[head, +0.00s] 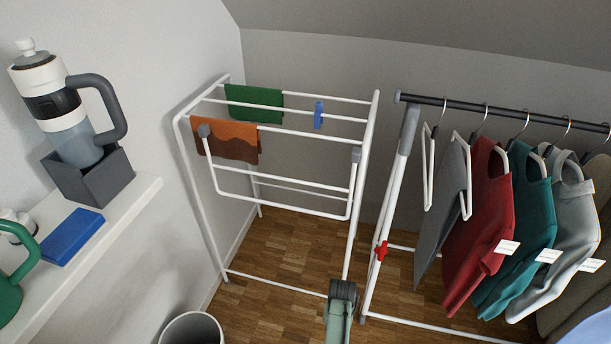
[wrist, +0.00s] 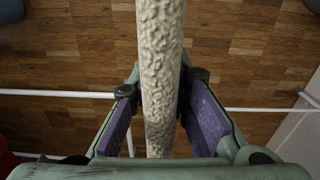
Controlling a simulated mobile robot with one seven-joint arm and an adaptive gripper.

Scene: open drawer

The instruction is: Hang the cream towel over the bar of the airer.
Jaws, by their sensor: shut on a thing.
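The cream towel (wrist: 161,70) shows in the wrist view as a long, bumpy strip seen edge-on. My gripper (wrist: 162,88) has its purple pads on both sides of it and is shut on it. I cannot make out the towel in the head view, where a green-grey part of my arm shows at the bottom centre. The white airer (head: 206,215) stands by the left wall in the head view. A green cloth (head: 253,103) hangs at its back, an orange-brown cloth (head: 228,141) hangs at its front left, and a blue peg (head: 318,115) sits on a bar between.
A clothes rack (head: 391,190) with several garments on hangers stands close on the airer's right. A shelf (head: 140,195) at left holds a blender-like jug (head: 70,125) and a blue box (head: 72,236). A white bin (head: 192,328) stands below. The airer's right-hand bars look bare.

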